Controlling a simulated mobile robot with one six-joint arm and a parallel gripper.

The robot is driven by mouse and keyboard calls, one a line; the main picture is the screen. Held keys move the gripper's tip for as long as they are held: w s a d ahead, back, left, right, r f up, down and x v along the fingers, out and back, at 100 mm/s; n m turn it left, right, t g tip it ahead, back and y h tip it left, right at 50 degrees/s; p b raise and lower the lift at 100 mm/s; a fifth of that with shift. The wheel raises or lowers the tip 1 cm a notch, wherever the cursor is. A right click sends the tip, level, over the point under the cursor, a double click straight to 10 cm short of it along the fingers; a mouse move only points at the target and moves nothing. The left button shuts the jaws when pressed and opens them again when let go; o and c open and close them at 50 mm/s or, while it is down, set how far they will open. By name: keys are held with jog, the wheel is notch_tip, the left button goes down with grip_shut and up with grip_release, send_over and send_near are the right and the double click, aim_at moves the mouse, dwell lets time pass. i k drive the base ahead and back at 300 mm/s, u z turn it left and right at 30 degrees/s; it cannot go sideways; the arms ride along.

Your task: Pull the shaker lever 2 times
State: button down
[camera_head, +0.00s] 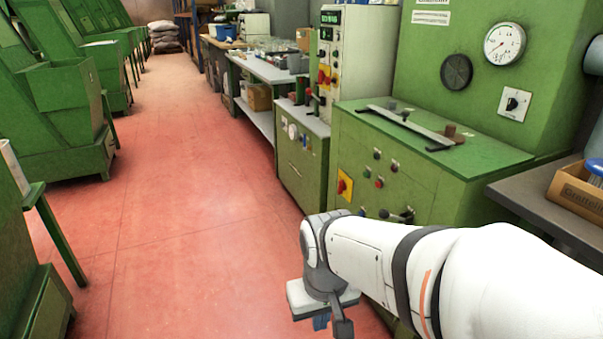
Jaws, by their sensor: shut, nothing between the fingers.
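My white arm reaches in from the right, and my gripper (330,321) hangs at its end near the bottom of the view, over the red floor. It is shut and empty, and its tips are partly hidden or cut off. A dark lever-like handle (397,214) sticks out of the front of the green machine (440,200), above and to the right of my gripper and apart from it. A long metal bar (408,124) lies across the machine's top. No label shows which of these is the shaker lever.
Green machines (62,105) line the left side. A grey shelf with a cardboard box (578,192) is at the right. A control cabinet (350,60) and a workbench (265,69) stand farther back. The red floor (190,200) between the rows is clear.

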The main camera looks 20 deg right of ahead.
aim_at(383, 214)
jog(key=k, duration=1.2)
jog(key=z, duration=0.55)
jog(key=i, duration=1.05)
jog(key=z, duration=0.35)
jog(key=i, duration=0.75)
jog(key=u, duration=0.4)
